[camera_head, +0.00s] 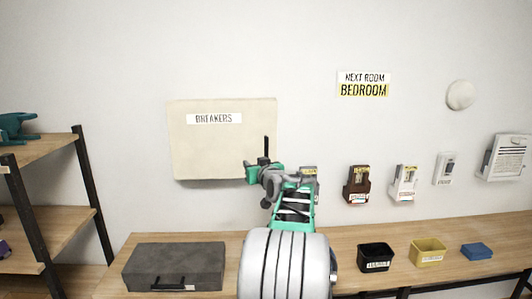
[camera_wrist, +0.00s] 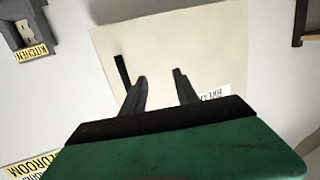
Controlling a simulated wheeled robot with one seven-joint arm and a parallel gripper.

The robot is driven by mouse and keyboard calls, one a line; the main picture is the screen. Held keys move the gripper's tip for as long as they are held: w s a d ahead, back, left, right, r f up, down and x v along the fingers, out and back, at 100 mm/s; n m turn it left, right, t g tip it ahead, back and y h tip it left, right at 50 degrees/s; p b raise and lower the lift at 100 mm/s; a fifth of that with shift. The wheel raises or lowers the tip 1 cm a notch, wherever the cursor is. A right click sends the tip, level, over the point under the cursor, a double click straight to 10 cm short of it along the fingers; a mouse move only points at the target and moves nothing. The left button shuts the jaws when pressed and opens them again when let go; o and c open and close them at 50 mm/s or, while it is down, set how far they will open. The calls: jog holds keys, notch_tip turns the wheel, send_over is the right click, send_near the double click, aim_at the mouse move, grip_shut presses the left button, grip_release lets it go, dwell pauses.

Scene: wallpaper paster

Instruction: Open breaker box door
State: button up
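The breaker box (camera_head: 222,150) is a cream box on the wall with a white "BREAKERS" label; its door looks shut. In the wrist view the cream door (camera_wrist: 200,45) fills the middle. A thin dark handle (camera_wrist: 122,72) stands on it, to the left of my fingers. My gripper (camera_head: 264,164) is in front of the box's lower right part and hides some of it. In the wrist view my gripper (camera_wrist: 160,75) has its two dark fingers apart with nothing between them. The handle is outside the fingers; I cannot tell how far away the door is.
A wooden workbench (camera_head: 350,238) runs below, with a grey case (camera_head: 175,266), a black bin (camera_head: 376,257), a yellow bin (camera_head: 428,251) and a blue block (camera_head: 477,251). Switches hang right of the box, including a brown one (camera_head: 357,185). A shelf (camera_head: 50,150) stands at left.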

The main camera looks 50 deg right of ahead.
jog(key=h, duration=0.2)
send_near(267, 151)
jog(key=x, duration=0.3)
jog(key=shift+m, duration=0.4)
jog(key=p+x, duration=0.3)
jog(key=x, duration=0.5)
jog(key=shift+r, duration=0.1)
jog(key=shift+s, duration=0.1)
jog(key=shift+c, duration=0.6)
grip_shut()
